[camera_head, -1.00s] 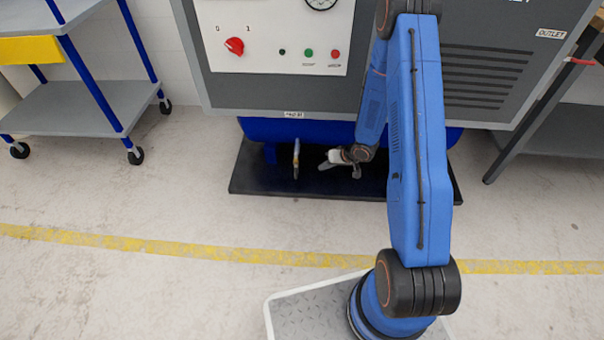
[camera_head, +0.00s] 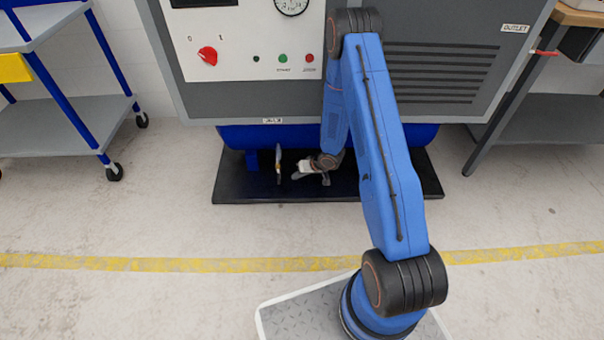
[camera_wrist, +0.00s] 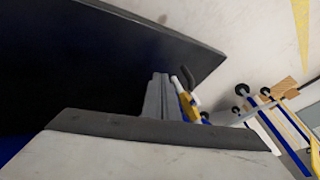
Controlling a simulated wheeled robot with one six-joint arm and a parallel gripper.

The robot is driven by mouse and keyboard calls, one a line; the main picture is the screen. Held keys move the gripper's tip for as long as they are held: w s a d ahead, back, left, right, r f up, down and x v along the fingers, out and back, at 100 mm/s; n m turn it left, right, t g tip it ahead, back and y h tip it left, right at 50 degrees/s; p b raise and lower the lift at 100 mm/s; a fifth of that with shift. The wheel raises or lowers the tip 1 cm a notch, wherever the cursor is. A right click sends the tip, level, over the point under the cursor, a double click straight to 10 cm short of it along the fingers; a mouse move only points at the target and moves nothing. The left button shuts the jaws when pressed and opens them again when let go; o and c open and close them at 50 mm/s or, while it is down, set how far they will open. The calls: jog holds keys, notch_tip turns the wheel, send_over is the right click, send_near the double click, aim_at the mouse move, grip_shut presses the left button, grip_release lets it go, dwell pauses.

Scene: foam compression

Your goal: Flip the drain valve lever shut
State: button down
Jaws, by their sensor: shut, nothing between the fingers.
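The drain valve (camera_head: 278,164) is a small upright piece with a brass-yellow part, below the front of the blue tank. In the wrist view its yellow body (camera_wrist: 187,104) and a dark lever-like end (camera_wrist: 190,77) show just right of the fingers. My gripper (camera_head: 296,176) is low under the tank, a short way right of the valve. In the wrist view its grey fingers (camera_wrist: 160,80) are together and empty. The fingers partly hide the valve, and I cannot tell whether they touch it. The lever's exact angle is too small to tell.
The blue tank (camera_head: 236,138) sits over a black base plate (camera_head: 240,192), under the grey machine cabinet (camera_head: 440,108). A blue-framed cart (camera_head: 65,120) stands left and a workbench (camera_head: 545,118) right. The floor in front, with a yellow line (camera_head: 190,265), is clear.

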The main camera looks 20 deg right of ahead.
aim_at(279, 180)
jog(key=shift+w+a+f, duration=0.25)
jog(key=shift+a+f, duration=0.05)
jog(key=shift+a, duration=0.5)
jog(key=shift+w+a+f, duration=0.2)
jog(key=shift+a+f, duration=0.05)
jog(key=shift+a, duration=0.6)
jog(key=shift+w+a+f, duration=0.25)
jog(key=shift+a+f, duration=0.05)
jog(key=shift+a, duration=0.5)
